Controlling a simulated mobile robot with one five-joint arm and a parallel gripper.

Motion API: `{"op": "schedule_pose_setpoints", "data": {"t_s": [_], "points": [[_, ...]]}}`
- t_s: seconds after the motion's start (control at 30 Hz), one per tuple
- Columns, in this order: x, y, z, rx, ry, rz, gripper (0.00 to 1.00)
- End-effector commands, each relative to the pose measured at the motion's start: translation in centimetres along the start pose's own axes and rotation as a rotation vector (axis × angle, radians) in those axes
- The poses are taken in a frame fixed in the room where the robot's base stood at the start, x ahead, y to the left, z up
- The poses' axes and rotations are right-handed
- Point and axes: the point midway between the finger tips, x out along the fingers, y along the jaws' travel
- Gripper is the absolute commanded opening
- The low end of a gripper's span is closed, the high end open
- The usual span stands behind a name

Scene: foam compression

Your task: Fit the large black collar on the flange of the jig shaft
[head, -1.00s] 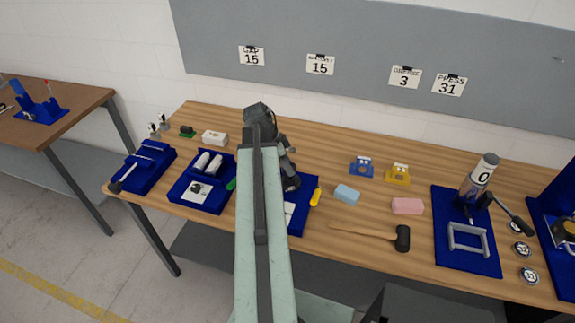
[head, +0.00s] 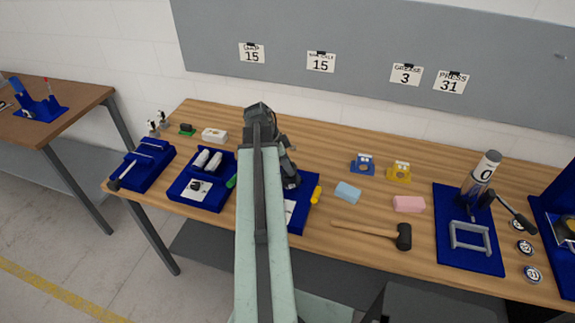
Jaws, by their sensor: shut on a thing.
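My gripper (head: 290,179) is at the end of my pale green arm, low over the blue tray (head: 299,219) in the middle of the bench. It is partly hidden by my own wrist and arm. It is shut on a dark thing, which fits the large black collar, but the outline is too small and dark to make out. The jig shaft and its flange cannot be made out; my arm covers much of this tray. I cannot tell whether the collar touches a flange.
A yellow-handled tool (head: 316,194) lies at the middle tray's right edge. Further right are blue (head: 347,192) and pink blocks (head: 408,204), a mallet (head: 403,236) and a press (head: 480,185).

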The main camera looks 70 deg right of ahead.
Motion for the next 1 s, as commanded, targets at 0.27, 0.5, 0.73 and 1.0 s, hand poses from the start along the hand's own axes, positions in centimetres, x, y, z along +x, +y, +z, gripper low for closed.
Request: {"op": "schedule_pose_setpoints", "data": {"t_s": [0.27,0.5,0.73,1.0], "points": [[0.6,0.0,0.2,0.001,0.000,0.000,0.02],[1.1,0.0,0.4,0.001,0.000,0.000,0.02],[1.2,0.0,0.4,0.001,0.000,0.001,0.64],[1.2,0.0,0.4,0.002,0.000,0.001,0.67]]}}
